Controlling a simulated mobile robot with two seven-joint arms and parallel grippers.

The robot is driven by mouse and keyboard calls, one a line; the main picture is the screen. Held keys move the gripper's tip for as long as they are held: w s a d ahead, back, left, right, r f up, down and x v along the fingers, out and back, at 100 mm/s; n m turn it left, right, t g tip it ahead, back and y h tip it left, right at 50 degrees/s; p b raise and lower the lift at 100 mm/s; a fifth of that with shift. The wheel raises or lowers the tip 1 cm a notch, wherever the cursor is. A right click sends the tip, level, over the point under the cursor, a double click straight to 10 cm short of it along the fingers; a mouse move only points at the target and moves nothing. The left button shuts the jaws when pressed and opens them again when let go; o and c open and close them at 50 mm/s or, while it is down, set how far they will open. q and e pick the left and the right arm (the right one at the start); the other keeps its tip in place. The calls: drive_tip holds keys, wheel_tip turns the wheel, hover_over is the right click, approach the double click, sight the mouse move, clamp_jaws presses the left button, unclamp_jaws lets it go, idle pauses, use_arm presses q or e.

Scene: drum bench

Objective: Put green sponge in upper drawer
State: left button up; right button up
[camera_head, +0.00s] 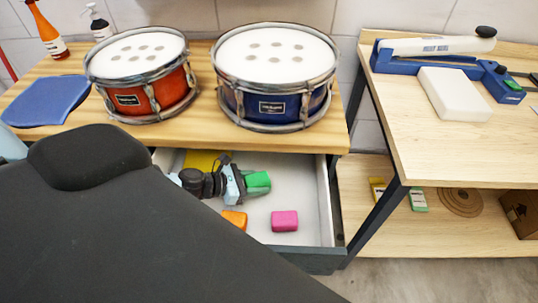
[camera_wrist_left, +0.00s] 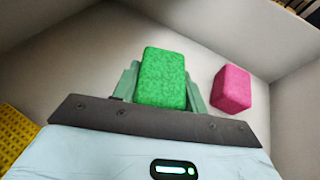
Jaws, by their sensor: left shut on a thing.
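The upper drawer (camera_head: 327,205) under the drum bench is pulled open. My left gripper (camera_head: 246,184) is inside the drawer and is shut on the green sponge (camera_head: 258,181). In the left wrist view the green sponge (camera_wrist_left: 163,78) sits between the two fingers of the left gripper (camera_wrist_left: 160,90). Whether the sponge touches the drawer floor cannot be told. My right gripper is not in view.
A pink sponge (camera_head: 285,221), an orange sponge (camera_head: 235,218) and a yellow item (camera_head: 203,160) lie in the drawer. A red drum (camera_head: 150,95) and a blue drum (camera_head: 275,100) stand on the bench top (camera_head: 200,133) above. My dark arm covers the lower left.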

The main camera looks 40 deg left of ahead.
sight(269, 184)
use_arm(q)
drive_tip(key=shift+w+d+f, duration=0.3)
drive_tip(key=shift+w+d, duration=0.05)
drive_tip(key=shift+w, duration=0.1)
drive_tip(key=shift+w+d+f, duration=0.4)
drive_tip(key=shift+w+f, duration=0.15)
drive_tip(key=shift+w+d+f, duration=0.35)
drive_tip(key=shift+w+f, duration=0.15)
drive_tip(key=shift+f, duration=0.05)
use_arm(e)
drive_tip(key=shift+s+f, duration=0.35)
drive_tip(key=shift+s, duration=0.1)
use_arm(q)
drive_tip(key=shift+f+b, duration=0.1)
drive_tip(key=shift+b, duration=0.2)
drive_tip(key=o, duration=1)
drive_tip(key=shift+c, duration=0.2)
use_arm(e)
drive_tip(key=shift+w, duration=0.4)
